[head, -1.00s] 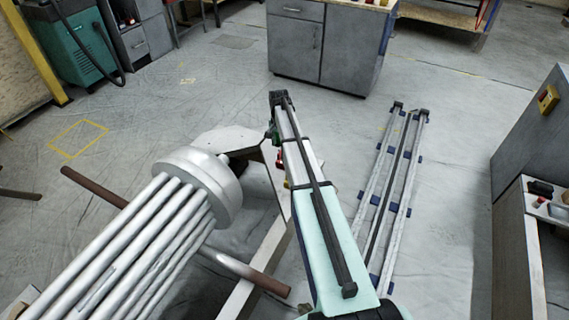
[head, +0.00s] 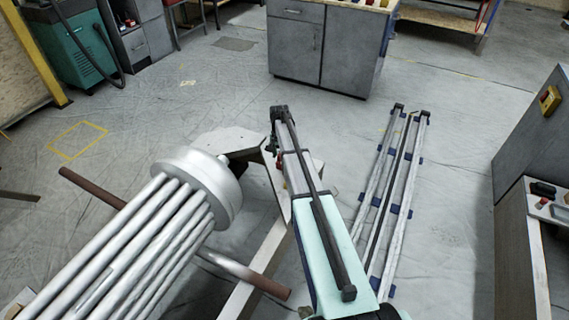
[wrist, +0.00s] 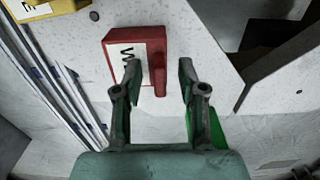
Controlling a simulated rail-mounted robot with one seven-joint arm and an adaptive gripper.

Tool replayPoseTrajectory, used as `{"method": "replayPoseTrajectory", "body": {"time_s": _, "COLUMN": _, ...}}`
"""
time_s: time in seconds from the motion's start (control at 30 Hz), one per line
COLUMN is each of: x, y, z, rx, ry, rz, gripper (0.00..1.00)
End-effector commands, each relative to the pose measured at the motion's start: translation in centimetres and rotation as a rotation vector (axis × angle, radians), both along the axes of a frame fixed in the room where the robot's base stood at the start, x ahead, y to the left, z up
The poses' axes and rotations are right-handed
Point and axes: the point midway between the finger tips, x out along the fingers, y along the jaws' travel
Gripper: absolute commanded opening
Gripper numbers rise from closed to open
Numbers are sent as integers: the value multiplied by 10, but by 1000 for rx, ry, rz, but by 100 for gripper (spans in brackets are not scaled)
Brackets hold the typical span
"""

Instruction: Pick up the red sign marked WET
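The red sign (wrist: 113,48) lies on a pale speckled surface (wrist: 205,40) in the wrist view. It has a white label with a black letter W showing; the rest of the word is hidden behind my left finger. My gripper (wrist: 159,72) is open, with its two green fingers apart. The left finger overlaps the sign's label in the picture, and the right finger is past the sign's right edge. Whether either finger touches the sign I cannot tell. In the head view my arm mostly hides this spot.
A yellow labelled sign (wrist: 38,10) lies at the wrist view's top left. In the head view, a bundle of metal tubes (head: 140,250) stands left of my arm, and a ladder-like rail frame (head: 402,190) lies right of it. A grey cabinet (head: 322,50) stands beyond.

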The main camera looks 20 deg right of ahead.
Motion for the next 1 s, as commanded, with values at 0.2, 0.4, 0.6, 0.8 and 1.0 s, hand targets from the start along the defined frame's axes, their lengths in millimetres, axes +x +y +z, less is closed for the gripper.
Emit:
{"method": "replayPoseTrajectory", "body": {"time_s": 0.2, "x": 0, "y": 0, "z": 0, "rx": 0, "ry": 0, "rz": 0, "gripper": 0}}
{"method": "replayPoseTrajectory", "body": {"time_s": 0.4, "x": 0, "y": 0, "z": 0, "rx": 0, "ry": 0, "rz": 0, "gripper": 0}}
{"method": "replayPoseTrajectory", "body": {"time_s": 0.6, "x": 0, "y": 0, "z": 4, "rx": 0, "ry": 0, "rz": 0, "gripper": 0}}
{"method": "replayPoseTrajectory", "body": {"time_s": 0.8, "x": 0, "y": 0, "z": 20, "rx": -1, "ry": -2, "rz": 0, "gripper": 0}}
{"method": "replayPoseTrajectory", "body": {"time_s": 1.0, "x": 0, "y": 0, "z": 58, "rx": -1, "ry": -3, "rz": 0, "gripper": 0}}
